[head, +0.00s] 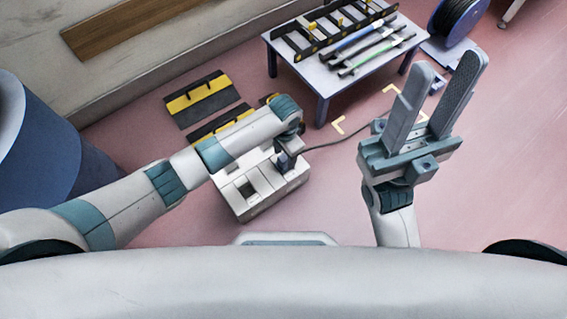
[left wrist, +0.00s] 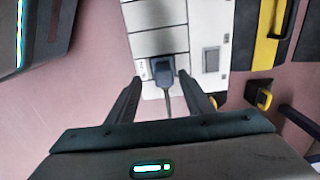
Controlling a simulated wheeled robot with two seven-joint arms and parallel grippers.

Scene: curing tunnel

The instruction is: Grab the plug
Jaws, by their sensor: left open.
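The plug (left wrist: 162,70) is dark grey and sits at the face of a white box (head: 261,200) in the left wrist view. A thin cable (left wrist: 168,100) runs from it back between my left fingers. My left gripper (left wrist: 160,80) is open, its fingertips on either side of the plug, with nothing clamped. In the head view my left gripper (head: 291,143) is over the box's far right side, and it and the arm hide part of the plug area. My right gripper (head: 452,72) is open and empty, well to the right of the box.
A table (head: 345,87) with a rack and several rods stands at the back. A cable reel (head: 458,17) is at back right. Black-and-yellow panels (head: 200,97) lie behind my left arm. A blue drum (head: 45,150) stands left.

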